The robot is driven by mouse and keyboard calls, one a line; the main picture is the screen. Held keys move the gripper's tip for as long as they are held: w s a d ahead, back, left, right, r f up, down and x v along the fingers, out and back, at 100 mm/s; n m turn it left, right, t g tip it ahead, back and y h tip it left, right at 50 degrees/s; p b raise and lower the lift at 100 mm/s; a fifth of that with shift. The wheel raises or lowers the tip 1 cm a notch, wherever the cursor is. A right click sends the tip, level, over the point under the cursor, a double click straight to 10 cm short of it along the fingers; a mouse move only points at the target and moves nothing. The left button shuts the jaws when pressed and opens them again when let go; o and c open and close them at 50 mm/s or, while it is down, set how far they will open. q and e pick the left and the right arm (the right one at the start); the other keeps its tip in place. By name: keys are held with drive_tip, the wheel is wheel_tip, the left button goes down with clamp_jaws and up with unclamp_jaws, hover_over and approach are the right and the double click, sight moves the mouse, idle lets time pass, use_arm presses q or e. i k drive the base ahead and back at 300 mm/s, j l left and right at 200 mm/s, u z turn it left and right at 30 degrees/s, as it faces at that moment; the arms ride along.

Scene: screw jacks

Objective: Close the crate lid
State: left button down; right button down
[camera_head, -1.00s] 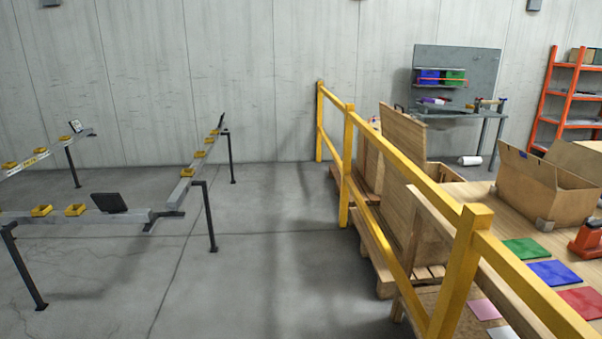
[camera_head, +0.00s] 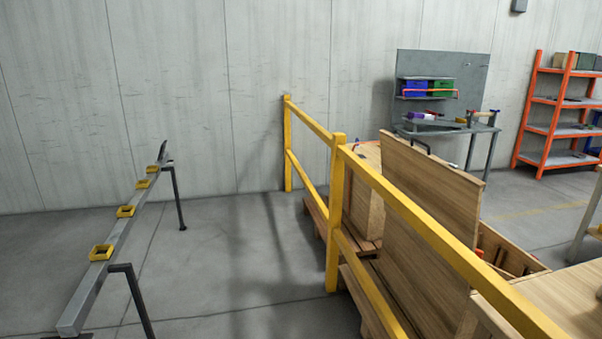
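The wooden crate (camera_head: 512,258) stands behind the yellow railing at the lower right, and part of its open inside shows. Its lid (camera_head: 428,190) is a tall wooden panel standing up, raised on the railing side of the crate. The yellow rail crosses in front of the lid and hides part of it. Neither of my grippers is in view.
A yellow railing (camera_head: 338,215) runs between me and the crate. A wooden table (camera_head: 560,300) is at the lower right. A grey workbench (camera_head: 450,128) and an orange shelf (camera_head: 524,115) stand behind. The floor left of the railing is clear up to a metal rail stand (camera_head: 110,268).

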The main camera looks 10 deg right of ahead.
sight(452, 196)
drive_tip(key=i+z, duration=0.4)
drive_tip(key=i+j+z, duration=0.2)
drive_tip(key=i+z, duration=0.2)
drive_tip(key=i+j+z, duration=0.4)
drive_tip(key=i+l, duration=0.1)
